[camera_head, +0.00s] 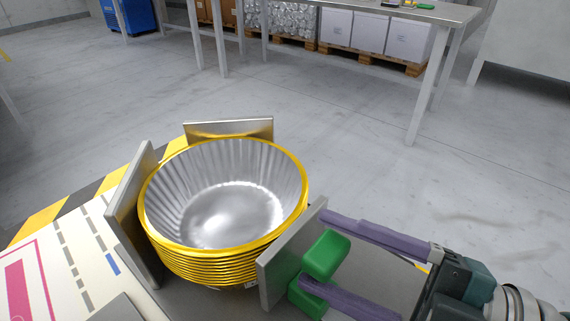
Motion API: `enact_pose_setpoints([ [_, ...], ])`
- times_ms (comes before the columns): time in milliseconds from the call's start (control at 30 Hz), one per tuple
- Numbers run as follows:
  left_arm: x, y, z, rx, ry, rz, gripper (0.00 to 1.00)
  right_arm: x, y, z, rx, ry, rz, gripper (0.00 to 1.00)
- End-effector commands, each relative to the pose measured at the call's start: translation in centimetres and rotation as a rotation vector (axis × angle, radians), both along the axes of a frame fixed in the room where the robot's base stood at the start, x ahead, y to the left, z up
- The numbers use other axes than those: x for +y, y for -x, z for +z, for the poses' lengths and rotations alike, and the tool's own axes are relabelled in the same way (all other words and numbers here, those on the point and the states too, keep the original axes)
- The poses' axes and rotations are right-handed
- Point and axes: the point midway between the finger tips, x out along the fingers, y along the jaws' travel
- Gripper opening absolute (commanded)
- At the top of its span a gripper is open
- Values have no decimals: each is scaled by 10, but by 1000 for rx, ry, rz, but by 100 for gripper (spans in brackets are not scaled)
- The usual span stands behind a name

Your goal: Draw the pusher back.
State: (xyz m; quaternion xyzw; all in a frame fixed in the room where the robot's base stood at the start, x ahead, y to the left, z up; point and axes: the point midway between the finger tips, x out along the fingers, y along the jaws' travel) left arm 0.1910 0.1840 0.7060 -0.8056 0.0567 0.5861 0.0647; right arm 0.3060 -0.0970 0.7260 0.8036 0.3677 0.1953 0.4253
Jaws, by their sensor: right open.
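The pusher is an upright grey metal plate (284,262) with a green handle (326,254) on its right side. The plate stands close against the right side of a stack of gold-rimmed foil cups (222,205); I cannot tell if they touch. My right gripper (315,247) comes in from the lower right with two purple fingers. It is open, with the upper green part of the handle between its fingers. The lower finger covers part of the handle's lower green piece. My left gripper is out of view.
Two other metal plates stand around the cups, one at the left (133,215) and one behind (229,129). A printed panel (60,270) and black-yellow striping lie at the left. A metal table (430,14) stands beyond open floor.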

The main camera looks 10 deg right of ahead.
Motion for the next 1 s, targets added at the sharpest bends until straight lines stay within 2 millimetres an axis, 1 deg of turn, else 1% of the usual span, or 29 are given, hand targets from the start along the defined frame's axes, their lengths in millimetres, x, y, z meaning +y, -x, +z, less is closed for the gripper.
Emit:
enact_pose_setpoints([
  [33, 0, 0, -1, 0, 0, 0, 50, 4, -4, 0, -2, -1, 1, 71],
  [133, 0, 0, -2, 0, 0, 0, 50, 9, -8, 0, -1, 0, 1, 71],
  [400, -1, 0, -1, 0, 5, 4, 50, 10, -9, 0, 0, 2, 0, 71],
  [467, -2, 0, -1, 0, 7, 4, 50, 10, -9, 0, 0, 2, 0, 66],
  [1000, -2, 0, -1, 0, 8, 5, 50, 9, -9, 0, -1, 2, -2, 5],
])
